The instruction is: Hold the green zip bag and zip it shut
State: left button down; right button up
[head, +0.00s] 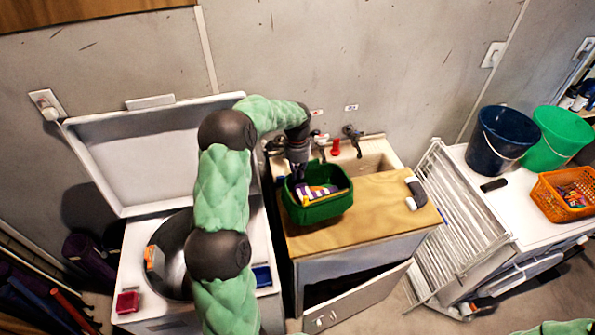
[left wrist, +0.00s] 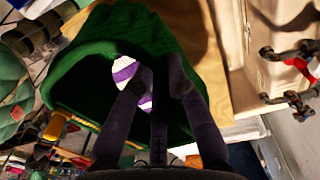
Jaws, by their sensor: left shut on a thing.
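The green zip bag (head: 318,211) stands on the wooden board over the sink, its top open. A purple, white and yellow item (head: 316,193) shows in its mouth; its purple and white stripes also show in the left wrist view (left wrist: 126,70). My left gripper (head: 299,180) reaches down at the bag's back left rim. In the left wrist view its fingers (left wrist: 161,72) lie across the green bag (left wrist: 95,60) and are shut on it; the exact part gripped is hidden. My right gripper is out of view.
The wooden board (head: 385,215) is clear right of the bag, except for a black and white object (head: 415,194). Taps (head: 352,135) stand behind. The open washer (head: 135,250) is at left, a drying rack (head: 455,225) at right.

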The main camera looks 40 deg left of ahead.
pick_arm(q)
jog(key=shift+f+b, duration=1.95)
jog(key=shift+f, duration=1.75)
dwell(0.5)
